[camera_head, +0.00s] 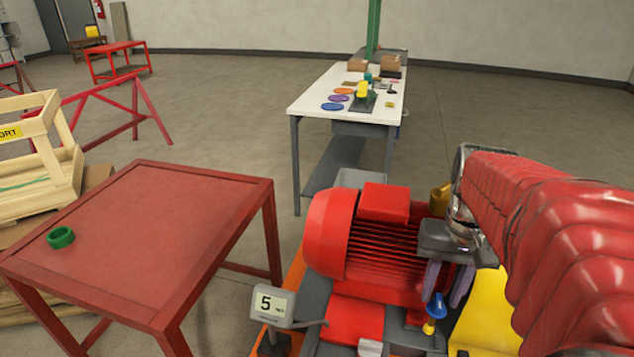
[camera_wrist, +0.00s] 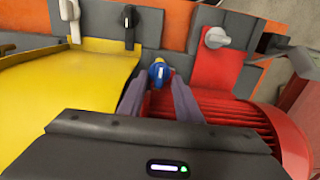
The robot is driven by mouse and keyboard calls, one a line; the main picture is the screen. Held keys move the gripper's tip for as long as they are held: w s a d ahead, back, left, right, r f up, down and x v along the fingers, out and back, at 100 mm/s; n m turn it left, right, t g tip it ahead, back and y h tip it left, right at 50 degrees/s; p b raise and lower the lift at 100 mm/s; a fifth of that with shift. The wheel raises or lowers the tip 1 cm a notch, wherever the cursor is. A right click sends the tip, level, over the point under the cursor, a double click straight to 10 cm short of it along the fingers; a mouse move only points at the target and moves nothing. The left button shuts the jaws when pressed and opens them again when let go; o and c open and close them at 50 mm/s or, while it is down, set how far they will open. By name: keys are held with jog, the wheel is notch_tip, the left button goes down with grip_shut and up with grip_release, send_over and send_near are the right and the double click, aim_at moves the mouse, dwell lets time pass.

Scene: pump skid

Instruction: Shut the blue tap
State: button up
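The blue tap (camera_head: 437,304) sits low on the pump skid, with a yellow part beneath its blue handle. In the wrist view the blue tap (camera_wrist: 158,71) shows a pale stripe along its handle, pointing roughly up and down the picture. My gripper (camera_head: 441,300) points down at it from above. In the wrist view my gripper (camera_wrist: 160,84) is open, one grey-purple finger on each side of the tap. I cannot tell whether either finger touches the handle. The tap's lower body is partly hidden in the wrist view.
The red motor (camera_head: 375,245) stands close beside my gripper; a yellow guard (camera_wrist: 85,85) is on the other side. A black handle (camera_wrist: 129,25) and a grey knob (camera_wrist: 215,38) are nearby. A display reading 5 (camera_head: 269,304) stands at the skid's edge. A red table (camera_head: 150,225) is left.

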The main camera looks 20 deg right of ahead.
jog(key=shift+f, duration=0.75)
jog(key=shift+c, duration=0.4)
